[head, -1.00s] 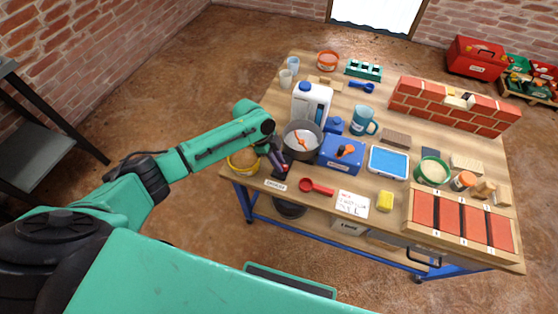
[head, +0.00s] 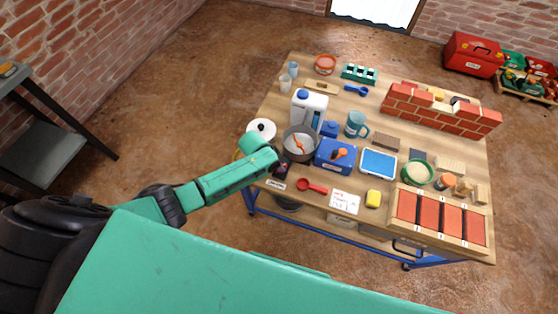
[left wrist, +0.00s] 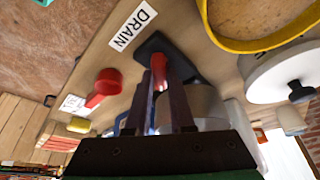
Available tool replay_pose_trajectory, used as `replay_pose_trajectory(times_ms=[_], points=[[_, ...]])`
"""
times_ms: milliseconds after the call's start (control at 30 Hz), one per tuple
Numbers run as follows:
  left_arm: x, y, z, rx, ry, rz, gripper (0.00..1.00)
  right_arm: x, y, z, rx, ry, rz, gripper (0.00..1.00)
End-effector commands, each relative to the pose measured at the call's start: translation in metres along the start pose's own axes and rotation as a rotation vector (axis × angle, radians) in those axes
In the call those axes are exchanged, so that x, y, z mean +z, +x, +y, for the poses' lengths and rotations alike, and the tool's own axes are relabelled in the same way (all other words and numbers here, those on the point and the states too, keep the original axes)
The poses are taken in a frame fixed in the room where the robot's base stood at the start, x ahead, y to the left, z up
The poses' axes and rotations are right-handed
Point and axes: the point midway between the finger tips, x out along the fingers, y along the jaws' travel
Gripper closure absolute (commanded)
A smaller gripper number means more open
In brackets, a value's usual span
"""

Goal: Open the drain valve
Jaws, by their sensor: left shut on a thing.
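The drain valve shows in the left wrist view as a red handle (left wrist: 159,66) on a black base plate (left wrist: 182,62), beside a white DRAIN label (left wrist: 132,26). My left gripper (left wrist: 160,82) is shut on the red handle, one dark finger on each side of it. In the head view the left gripper (head: 281,171) is at the near left table edge, just above the DRAIN label (head: 277,184). The wrist and fingers hide most of the valve there. My right gripper is in neither current view.
A grey pot (head: 300,143) and a white lid (head: 263,127) with a black knob stand close to the gripper. A red scoop (head: 312,187) lies right of the label. A blue box (head: 335,155) and a white jug (head: 309,108) stand behind.

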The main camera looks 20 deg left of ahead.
Motion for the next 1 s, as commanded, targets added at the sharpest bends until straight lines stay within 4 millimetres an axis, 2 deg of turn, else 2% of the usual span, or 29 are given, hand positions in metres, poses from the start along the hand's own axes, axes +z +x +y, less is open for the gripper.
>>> replay_pose_trajectory(times_ms=[33, 300, 700, 1000], points=[[-0.002, -0.004, 0.002, -0.014, -0.04, 0.0, 1.0, -0.001, -0.009, 0.0, 0.0, 0.0, 0.0, 0.5], [-0.002, -0.002, 0.003, -0.112, -0.275, 0.001, 1.0, -0.002, -0.024, 0.001, 0.0, 0.0, 0.0, 0.5], [-0.002, 0.0, 0.004, -0.225, -0.549, 0.001, 1.0, -0.003, -0.03, 0.001, 0.001, 0.0, 0.0, 0.5], [-0.002, 0.0, 0.004, -0.262, -0.636, 0.001, 1.0, -0.003, -0.03, 0.001, 0.001, 0.0, 0.0, 0.5]])
